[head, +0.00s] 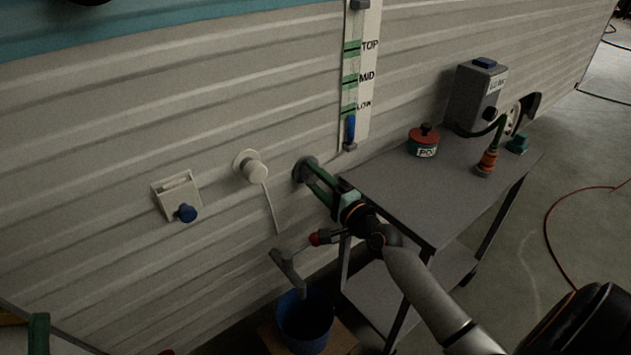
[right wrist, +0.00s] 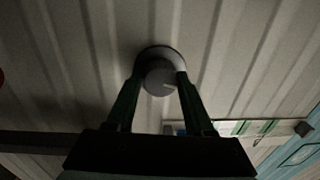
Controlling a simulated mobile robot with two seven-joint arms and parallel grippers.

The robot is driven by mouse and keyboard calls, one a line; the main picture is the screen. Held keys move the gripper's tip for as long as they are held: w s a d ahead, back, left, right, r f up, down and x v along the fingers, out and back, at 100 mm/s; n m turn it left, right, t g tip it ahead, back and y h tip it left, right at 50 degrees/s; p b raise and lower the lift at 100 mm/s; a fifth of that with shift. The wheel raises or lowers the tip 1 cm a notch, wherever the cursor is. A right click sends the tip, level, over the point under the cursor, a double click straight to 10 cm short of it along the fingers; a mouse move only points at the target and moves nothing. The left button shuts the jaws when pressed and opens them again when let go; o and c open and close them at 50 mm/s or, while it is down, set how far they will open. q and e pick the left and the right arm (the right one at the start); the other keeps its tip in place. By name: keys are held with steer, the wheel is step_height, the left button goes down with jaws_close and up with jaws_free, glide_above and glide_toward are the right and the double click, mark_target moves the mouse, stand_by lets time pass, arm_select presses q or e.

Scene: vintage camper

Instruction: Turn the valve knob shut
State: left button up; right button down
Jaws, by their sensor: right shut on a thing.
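The valve knob (head: 303,168) is a dark grey round knob on the ribbed camper wall. In the right wrist view the knob (right wrist: 158,78) shows a pale mark on its face. My right gripper (head: 313,178) has its green fingers on both sides of the knob and is shut on it. The fingers hide part of the knob in the head view. Of my left gripper, only a green piece (head: 39,334) seems to show at the lower left corner, too little to tell its state.
A level gauge (head: 371,75) marked TOP, MID and LOW is above. A red-handled spout (head: 288,270) hangs over a blue bucket (head: 304,325). A white cap (head: 251,167) sits left.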

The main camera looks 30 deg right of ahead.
steer(key=shift+n, duration=1.3)
steer(key=shift+c, duration=1.4)
jaws_free()
steer(key=shift+s, duration=0.1)
steer(key=s+d, duration=0.1)
steer(key=s, duration=1.1)
steer(key=shift+s+f+p, duration=0.15)
steer(key=shift+f+p, duration=0.2)
steer(key=shift+p, duration=0.05)
